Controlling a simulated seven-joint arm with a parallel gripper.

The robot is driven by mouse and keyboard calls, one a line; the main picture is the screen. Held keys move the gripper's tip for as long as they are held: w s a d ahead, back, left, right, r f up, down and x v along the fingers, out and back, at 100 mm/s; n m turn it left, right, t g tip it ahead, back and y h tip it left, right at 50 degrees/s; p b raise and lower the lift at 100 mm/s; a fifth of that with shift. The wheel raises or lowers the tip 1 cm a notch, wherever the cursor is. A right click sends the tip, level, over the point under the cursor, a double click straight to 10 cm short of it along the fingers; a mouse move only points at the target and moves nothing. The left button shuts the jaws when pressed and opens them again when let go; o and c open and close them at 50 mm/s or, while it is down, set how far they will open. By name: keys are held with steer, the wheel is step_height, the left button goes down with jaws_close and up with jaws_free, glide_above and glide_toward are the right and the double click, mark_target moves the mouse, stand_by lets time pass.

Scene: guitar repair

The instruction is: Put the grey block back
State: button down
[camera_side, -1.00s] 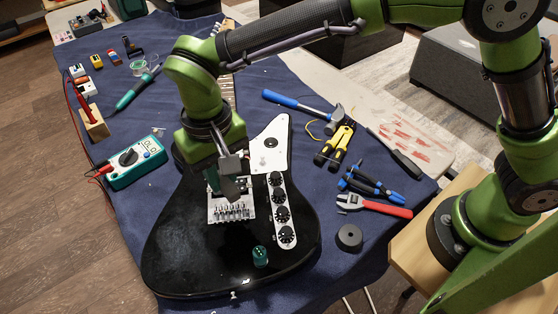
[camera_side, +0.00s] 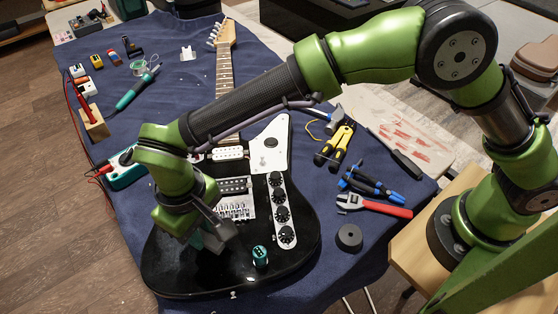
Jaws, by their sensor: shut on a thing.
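My gripper (camera_side: 208,240) is low over the lower left part of the black guitar body (camera_side: 175,265), left of the bridge and the green-topped knob-like piece. It is shut on a small grey piece, which I take to be the grey block (camera_side: 219,236). The arm and the gripper hide much of it. I cannot tell whether the block touches the guitar.
A green cylinder (camera_side: 260,257) stands on the guitar right of my gripper. The control plate (camera_side: 281,212) with black knobs lies beyond it. A multimeter (camera_side: 122,168) is partly behind my arm. Pliers (camera_side: 370,186), a red wrench (camera_side: 380,207) and a black ring (camera_side: 349,238) lie to the right.

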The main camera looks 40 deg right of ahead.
steer(key=shift+f, duration=0.65)
steer(key=c, duration=1)
jaws_free()
steer(key=shift+f, duration=0.15)
